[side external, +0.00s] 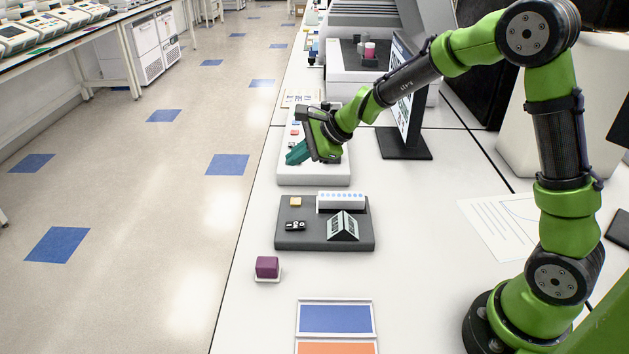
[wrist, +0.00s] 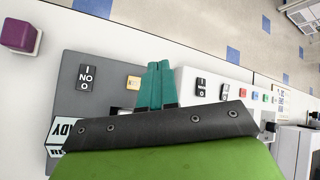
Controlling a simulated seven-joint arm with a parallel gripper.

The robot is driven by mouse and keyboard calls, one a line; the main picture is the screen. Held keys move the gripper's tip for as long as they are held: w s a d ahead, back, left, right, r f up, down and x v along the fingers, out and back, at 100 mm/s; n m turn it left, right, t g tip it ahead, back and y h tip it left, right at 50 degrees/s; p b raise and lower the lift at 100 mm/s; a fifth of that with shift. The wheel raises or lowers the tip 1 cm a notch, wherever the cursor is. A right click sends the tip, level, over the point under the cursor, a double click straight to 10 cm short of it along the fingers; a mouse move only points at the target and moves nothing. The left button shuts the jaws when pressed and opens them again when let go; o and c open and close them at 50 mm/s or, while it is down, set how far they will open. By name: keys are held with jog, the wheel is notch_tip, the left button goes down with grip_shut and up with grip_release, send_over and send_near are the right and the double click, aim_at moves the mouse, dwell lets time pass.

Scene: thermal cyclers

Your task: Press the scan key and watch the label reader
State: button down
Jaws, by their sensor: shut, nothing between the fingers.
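My gripper (side external: 296,155) has teal fingers, closed together and empty. In the side view it is over the near end of a white panel. In the wrist view its fingertips (wrist: 159,66) show between the dark grey unit (wrist: 88,55) and the white panel. The grey unit (side external: 350,241) carries a small orange-yellow key (side external: 296,202), a black rocker switch (side external: 295,226) and a wedge-shaped display (side external: 343,226). The orange key (wrist: 133,83) is just left of the fingers in the wrist view. No key's label as scan is readable.
The white panel (side external: 315,174) bears switches and coloured buttons. A purple block (side external: 267,267) sits on a small white base. Blue (side external: 336,318) and orange (side external: 336,348) plates lie at the front. A monitor (side external: 404,120) stands behind my gripper.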

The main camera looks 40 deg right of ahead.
aim_at(299, 202)
dwell(0.4)
jog(key=shift+f, duration=4.45)
jog(key=shift+f, duration=0.15)
jog(key=shift+f, duration=0.25)
jog(key=shift+f, duration=0.4)
jog(key=shift+r, duration=0.8)
